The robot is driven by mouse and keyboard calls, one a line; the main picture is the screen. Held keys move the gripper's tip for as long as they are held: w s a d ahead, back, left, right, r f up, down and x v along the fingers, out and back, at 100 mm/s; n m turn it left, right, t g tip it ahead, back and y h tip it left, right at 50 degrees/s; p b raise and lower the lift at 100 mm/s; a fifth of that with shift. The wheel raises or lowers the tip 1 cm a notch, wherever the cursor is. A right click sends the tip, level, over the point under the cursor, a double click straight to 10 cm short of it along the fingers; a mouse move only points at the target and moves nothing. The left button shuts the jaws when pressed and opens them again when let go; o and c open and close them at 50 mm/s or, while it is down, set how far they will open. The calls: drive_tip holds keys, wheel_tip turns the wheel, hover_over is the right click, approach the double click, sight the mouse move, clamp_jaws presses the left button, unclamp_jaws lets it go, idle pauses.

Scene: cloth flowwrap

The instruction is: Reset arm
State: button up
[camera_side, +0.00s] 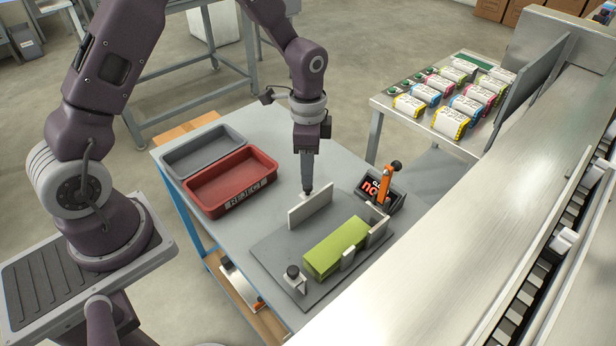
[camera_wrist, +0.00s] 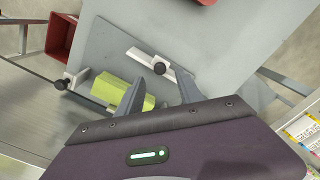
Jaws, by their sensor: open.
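My gripper (camera_side: 307,190) hangs pointing down over the table, just behind an upright light plate on the fixture. In the wrist view my gripper (camera_wrist: 160,95) shows its two fingers spread apart with nothing held between them. A folded green cloth (camera_side: 336,248) lies on the dark fixture plate (camera_side: 268,243), against small metal stops. The green cloth also shows in the wrist view (camera_wrist: 118,90), partly hidden behind a finger. The light plate (camera_side: 311,207) stands beside the cloth, apart from it.
A red bin (camera_side: 230,183) and a grey bin (camera_side: 204,151) sit at the table's left. A small display box (camera_side: 380,193) with an orange lever (camera_side: 385,182) stands right of my gripper. A metal conveyor machine (camera_side: 460,210) borders the right. Wrapped packs (camera_side: 452,122) lie on a stand behind.

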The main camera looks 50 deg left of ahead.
wheel_tip(320, 180, up, 2)
drive_tip(key=shift+r, duration=0.1)
drive_tip(key=s+r+n+t, duration=0.1)
drive_tip(key=s+r+n, duration=0.15)
drive_tip(key=r, duration=0.65)
drive_tip(key=s+r+n+t, duration=0.1)
drive_tip(key=s+r+n, duration=0.1)
drive_tip(key=s+r, duration=0.2)
drive_tip(key=s+r+n+t, duration=0.2)
drive_tip(key=s+r, duration=0.2)
drive_tip(key=s, duration=0.5)
drive_tip(key=s+d+r+n+t, duration=0.1)
drive_tip(key=s+r+n, duration=0.1)
drive_tip(key=s+r, duration=0.2)
drive_tip(key=s, duration=0.3)
drive_tip(key=shift+s+t, duration=0.3)
drive_tip(key=shift+s, duration=0.05)
drive_tip(key=shift+n, duration=0.25)
